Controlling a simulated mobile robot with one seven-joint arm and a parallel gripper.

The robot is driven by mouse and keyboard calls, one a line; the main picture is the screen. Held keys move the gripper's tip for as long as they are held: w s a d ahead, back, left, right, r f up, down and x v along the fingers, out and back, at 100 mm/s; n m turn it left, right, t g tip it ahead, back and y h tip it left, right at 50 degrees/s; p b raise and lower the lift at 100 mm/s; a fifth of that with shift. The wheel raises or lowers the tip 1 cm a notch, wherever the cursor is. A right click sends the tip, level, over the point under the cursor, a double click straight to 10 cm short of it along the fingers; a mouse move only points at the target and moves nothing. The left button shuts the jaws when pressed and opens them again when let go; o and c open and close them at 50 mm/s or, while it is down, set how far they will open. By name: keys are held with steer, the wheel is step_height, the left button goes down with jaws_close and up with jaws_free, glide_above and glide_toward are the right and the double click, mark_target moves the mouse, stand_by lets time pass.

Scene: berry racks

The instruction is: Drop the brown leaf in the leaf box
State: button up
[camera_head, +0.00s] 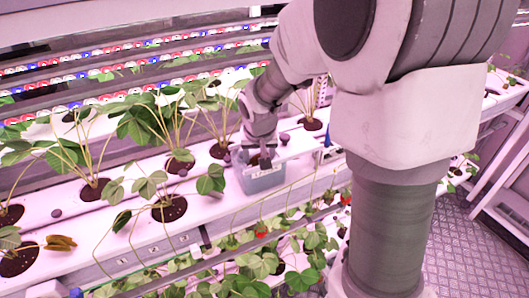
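The leaf box (263,183) is a small blue-grey open bin on the white rack shelf, near the middle of the view. My gripper (261,160) points down at the box's opening, at about rim height. Something small and dark brown shows at the fingertips; I cannot tell whether it is a leaf in the fingers or one inside the box. The finger gap is too small to make out. The inside of the box is mostly hidden.
Strawberry plants (170,208) stand in round holes along the white shelf (120,228), on both sides of the box. A lower row with leaves and red berries (262,232) lies in front. Racks with red, white and blue caps (130,45) are behind. Patterned floor (465,250) is clear at right.

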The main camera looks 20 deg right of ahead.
steer(key=shift+a+f, duration=0.2)
steer(key=shift+f, duration=0.5)
steer(key=shift+f+b, duration=0.35)
steer(key=shift+b, duration=0.15)
steer(key=shift+f, duration=0.25)
steer(key=o, duration=1)
steer(key=shift+r, duration=0.1)
